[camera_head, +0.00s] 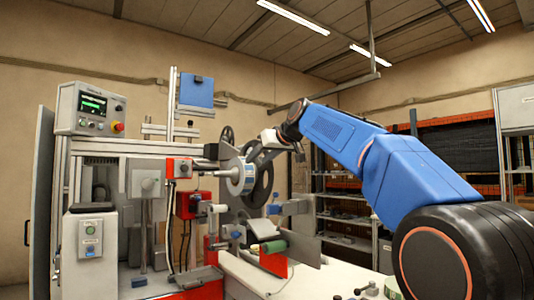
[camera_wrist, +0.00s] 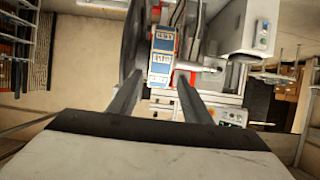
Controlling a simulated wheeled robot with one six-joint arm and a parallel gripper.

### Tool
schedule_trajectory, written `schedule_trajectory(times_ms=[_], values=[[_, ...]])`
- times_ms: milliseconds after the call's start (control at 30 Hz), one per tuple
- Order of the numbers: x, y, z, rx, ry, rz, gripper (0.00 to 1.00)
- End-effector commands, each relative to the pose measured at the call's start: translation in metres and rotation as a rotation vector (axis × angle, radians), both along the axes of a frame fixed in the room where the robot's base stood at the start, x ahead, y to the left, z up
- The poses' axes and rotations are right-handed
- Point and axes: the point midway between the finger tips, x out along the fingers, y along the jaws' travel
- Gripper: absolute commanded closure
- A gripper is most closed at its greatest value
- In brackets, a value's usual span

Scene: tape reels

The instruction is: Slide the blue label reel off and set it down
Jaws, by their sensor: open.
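The blue label reel (camera_head: 248,175) hangs upright on the machine in the head view, in front of a dark flanged disc (camera_head: 265,187). In the wrist view the label reel (camera_wrist: 161,58) shows edge-on, its rim banded with blue and pale labels. My gripper (camera_head: 271,140) is at the upper right of the reel in the head view. In the wrist view my gripper (camera_wrist: 159,80) is open, with one finger on each side of the picture's middle and the reel just beyond and between the tips. I cannot tell whether the fingers touch it. The reel's hub is hidden.
The labelling machine (camera_head: 100,165) with its control box (camera_head: 90,110) fills the left. A green roller (camera_head: 268,247) and a slanted grey plate (camera_head: 290,246) sit below the reel. A pale table (camera_head: 315,280) runs along the front. Shelves (camera_head: 345,210) stand behind at right.

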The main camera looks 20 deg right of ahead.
Motion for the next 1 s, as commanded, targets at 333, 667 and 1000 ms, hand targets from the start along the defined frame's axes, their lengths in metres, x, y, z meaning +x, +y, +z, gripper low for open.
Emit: schedule_trajectory(times_ms=[333,667,1000], values=[[0.043,0.015,-0.019,0.0,0.001,0.001,0.55],[0.055,0.018,-0.024,-0.001,-0.001,0.0,0.55],[0.055,0.018,-0.024,-0.001,0.0,0.0,0.91]])
